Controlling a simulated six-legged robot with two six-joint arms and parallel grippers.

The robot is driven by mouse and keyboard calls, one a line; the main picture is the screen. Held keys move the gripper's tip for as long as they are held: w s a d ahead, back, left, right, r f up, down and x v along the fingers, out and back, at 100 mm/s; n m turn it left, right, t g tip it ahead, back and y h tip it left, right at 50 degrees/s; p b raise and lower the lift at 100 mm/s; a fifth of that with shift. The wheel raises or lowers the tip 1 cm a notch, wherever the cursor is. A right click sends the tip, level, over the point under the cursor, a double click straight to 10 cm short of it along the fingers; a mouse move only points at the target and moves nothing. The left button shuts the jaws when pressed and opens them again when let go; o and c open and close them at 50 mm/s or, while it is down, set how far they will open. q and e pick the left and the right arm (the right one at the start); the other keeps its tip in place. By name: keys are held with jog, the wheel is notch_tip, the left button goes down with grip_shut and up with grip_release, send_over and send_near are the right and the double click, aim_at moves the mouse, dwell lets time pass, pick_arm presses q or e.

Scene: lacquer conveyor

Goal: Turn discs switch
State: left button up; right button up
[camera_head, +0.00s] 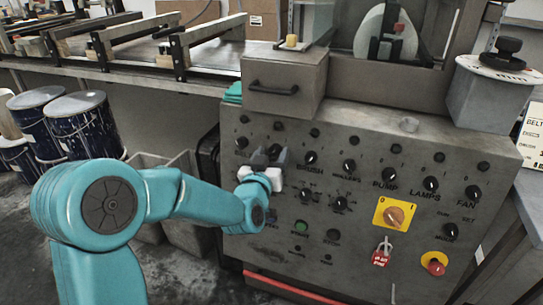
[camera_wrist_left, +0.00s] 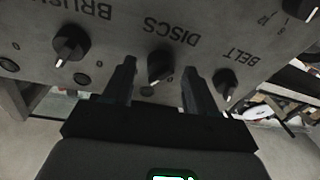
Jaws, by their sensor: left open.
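The discs switch (camera_wrist_left: 160,66) is a black rotary knob with a pale pointer mark, under the upside-down word DISCS in the left wrist view. My left gripper (camera_wrist_left: 158,78) is open, with one dark finger on each side of this knob. A gap shows between the knob and each finger, and I see no contact. In the head view my left gripper (camera_head: 266,158) is at the upper left of the grey control panel (camera_head: 350,135), and it hides the discs switch there. My right gripper is in neither view.
The brush knob (camera_wrist_left: 71,44) and belt knob (camera_wrist_left: 223,84) flank the discs switch. In the head view, a yellow-plated rotary switch (camera_head: 396,215), a red padlock (camera_head: 381,254) and a red emergency button (camera_head: 434,263) are lower right. A drawer box (camera_head: 284,87) juts out above the gripper.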

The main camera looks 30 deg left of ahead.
pick_arm(q)
jog(key=c, duration=1.1)
jog(key=shift+o, duration=0.2)
jog(key=shift+f+n+b, duration=0.1)
jog(key=shift+n+b, duration=0.85)
jog(key=shift+n, duration=0.35)
jog(key=n+g+y+b, duration=0.1)
jog(key=n, duration=0.1)
jog(key=shift+n, duration=0.4)
jog(key=n, duration=0.2)
jog(key=n+b, duration=0.1)
jog(key=shift+r+n+g+b, duration=0.2)
jog(key=shift+n+g+b, duration=0.1)
jog(key=shift+n+g, duration=0.5)
jog(key=shift+n, duration=1.5)
